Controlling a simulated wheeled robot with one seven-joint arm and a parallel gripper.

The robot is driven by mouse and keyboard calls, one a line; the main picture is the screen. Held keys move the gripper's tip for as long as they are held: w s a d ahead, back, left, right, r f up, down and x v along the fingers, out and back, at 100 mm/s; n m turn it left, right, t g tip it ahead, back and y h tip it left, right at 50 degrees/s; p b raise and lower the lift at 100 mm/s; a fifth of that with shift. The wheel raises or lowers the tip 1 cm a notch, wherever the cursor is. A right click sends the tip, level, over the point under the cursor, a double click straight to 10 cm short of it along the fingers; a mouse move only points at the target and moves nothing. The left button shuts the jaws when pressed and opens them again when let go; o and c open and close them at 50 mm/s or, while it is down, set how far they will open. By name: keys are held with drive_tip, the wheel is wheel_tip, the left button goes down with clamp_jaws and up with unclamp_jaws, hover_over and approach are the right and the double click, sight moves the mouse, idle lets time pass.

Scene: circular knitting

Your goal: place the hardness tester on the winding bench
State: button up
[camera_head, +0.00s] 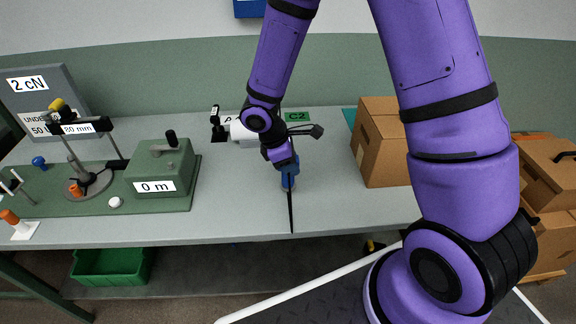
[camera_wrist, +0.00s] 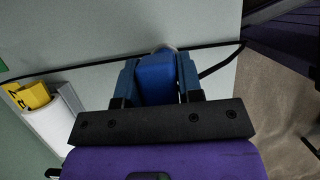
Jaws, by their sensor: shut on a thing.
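My gripper (camera_head: 289,170) is shut on the blue hardness tester (camera_wrist: 157,80), seen between its two fingers in the wrist view. In the head view, part of the blue tester (camera_head: 289,183) shows below the fingers, over the middle of the grey winding bench (camera_head: 240,205). The fingers hide much of the tester. I cannot tell whether its lower end touches the bench top.
A green winding device marked 0 m (camera_head: 160,170) stands on the left. A cardboard box (camera_head: 385,150) stands on the right. A white cylinder (camera_head: 242,132) and a green C2 label (camera_head: 297,117) are behind. Bench surface around the gripper is clear.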

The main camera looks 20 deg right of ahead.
drive_tip(key=shift+w+d+f, duration=0.1)
drive_tip(key=shift+w+d, duration=0.05)
drive_tip(key=shift+w, duration=0.25)
drive_tip(key=shift+w+f, duration=0.15)
drive_tip(key=shift+f, duration=0.3)
drive_tip(key=shift+s+f, duration=0.2)
drive_tip(key=shift+f, duration=1.1)
drive_tip(key=shift+f, duration=0.1)
drive_tip(key=o, duration=1)
drive_tip(key=shift+c, duration=0.2)
